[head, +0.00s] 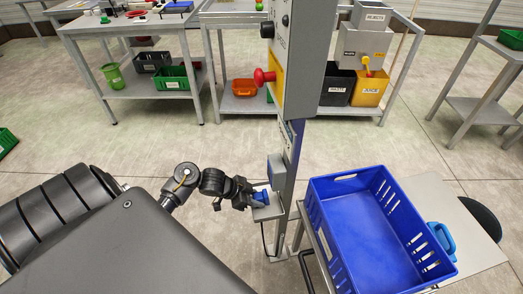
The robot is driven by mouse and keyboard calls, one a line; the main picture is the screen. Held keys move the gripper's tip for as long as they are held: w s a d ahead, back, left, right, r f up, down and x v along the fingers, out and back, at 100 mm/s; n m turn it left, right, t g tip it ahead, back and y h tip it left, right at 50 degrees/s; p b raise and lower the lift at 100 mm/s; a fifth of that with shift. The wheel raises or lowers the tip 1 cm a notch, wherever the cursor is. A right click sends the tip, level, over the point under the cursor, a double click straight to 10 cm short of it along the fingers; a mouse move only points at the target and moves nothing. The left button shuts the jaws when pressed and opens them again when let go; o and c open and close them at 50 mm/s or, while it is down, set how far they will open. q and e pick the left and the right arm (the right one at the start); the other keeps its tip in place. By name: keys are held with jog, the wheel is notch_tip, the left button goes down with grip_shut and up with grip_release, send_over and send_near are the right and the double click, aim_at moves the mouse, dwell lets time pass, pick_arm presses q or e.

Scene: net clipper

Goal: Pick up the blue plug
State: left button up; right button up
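The blue plug (262,197) is small in the head view. It sits at a small grey bracket (267,212) low on the grey post, below a grey-blue box (276,170). My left gripper (251,196) reaches in from the left, with its fingertips right at the plug's left side. The fingers and plug overlap at this size, so I cannot tell whether they touch or whether the fingers are closed on it. My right gripper is not in view.
The grey post (291,150) carries a panel with a red knob (263,77). A large empty blue crate (368,237) stands on a table just right of it, with a blue handled object (442,240) beside it. Workbenches with bins stand behind. Open floor lies between.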

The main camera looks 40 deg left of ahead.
aim_at(259, 195)
pick_arm(q)
jog(key=c, duration=0.4)
jog(key=shift+r, duration=0.55)
jog(key=shift+s+a+r+p, duration=0.15)
jog(key=shift+r+p, duration=0.15)
jog(key=shift+r, duration=0.35)
jog(key=shift+s+a+r+p, duration=0.1)
jog(key=shift+r+p, duration=0.2)
jog(key=shift+r, duration=0.3)
jog(key=shift+s+a+b, duration=0.15)
jog(key=shift+s+a, duration=1.7)
jog(key=shift+s, duration=0.35)
jog(key=shift+s+a+b, duration=0.15)
jog(key=shift+s+a, duration=1.7)
jog(key=shift+s, duration=0.4)
jog(key=shift+s+a+b, duration=0.15)
jog(key=shift+s+a, duration=1.7)
jog(key=shift+s, duration=0.35)
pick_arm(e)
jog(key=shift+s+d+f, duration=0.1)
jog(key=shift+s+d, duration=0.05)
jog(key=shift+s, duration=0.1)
